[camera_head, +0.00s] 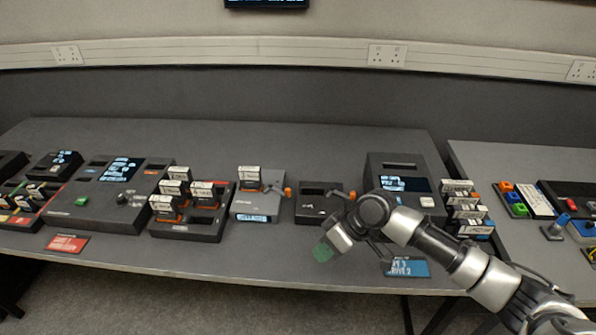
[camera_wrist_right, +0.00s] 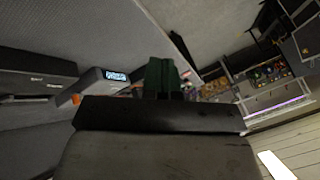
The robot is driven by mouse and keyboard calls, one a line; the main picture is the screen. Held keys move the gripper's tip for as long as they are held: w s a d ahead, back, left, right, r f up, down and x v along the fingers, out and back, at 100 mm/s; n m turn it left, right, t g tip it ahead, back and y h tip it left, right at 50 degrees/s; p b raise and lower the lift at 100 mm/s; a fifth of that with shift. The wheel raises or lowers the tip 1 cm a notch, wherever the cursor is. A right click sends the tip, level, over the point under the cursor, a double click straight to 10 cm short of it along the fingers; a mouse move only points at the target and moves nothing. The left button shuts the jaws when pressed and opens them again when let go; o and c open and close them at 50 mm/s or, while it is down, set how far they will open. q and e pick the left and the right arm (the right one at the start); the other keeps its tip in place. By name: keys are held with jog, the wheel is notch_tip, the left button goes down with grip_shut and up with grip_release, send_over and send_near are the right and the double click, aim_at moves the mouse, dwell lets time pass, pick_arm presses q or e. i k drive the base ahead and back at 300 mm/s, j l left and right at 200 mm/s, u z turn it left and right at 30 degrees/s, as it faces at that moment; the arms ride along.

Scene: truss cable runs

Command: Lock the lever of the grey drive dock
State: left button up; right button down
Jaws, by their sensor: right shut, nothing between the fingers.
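The grey drive dock (camera_head: 243,207) sits on the table near the middle of the head view, with a small lit screen on its front. A drive with a white label (camera_head: 249,178) stands upright in it. Its lever with an orange knob (camera_head: 288,191) is at the dock's right side; the lever's exact angle is hard to tell. My right gripper (camera_head: 323,251) is shut and empty, in front of and to the right of the dock, apart from it. In the right wrist view the green fingertips (camera_wrist_right: 161,76) are together, and the grey dock (camera_wrist_right: 101,82) and an orange knob (camera_wrist_right: 76,99) show to their left.
A black dock (camera_head: 311,211) with its own orange knob (camera_head: 352,195) stands just right of the grey one. A black rack of drives (camera_head: 187,232) stands to its left. A black unit with a screen (camera_head: 415,170) is farther right. Table in front of the docks is mostly clear.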

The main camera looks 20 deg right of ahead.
aim_at(287, 194)
jog(key=i+l, duration=0.35)
jog(key=i, duration=0.2)
jog(key=i+l, duration=0.3)
jog(key=i, duration=0.2)
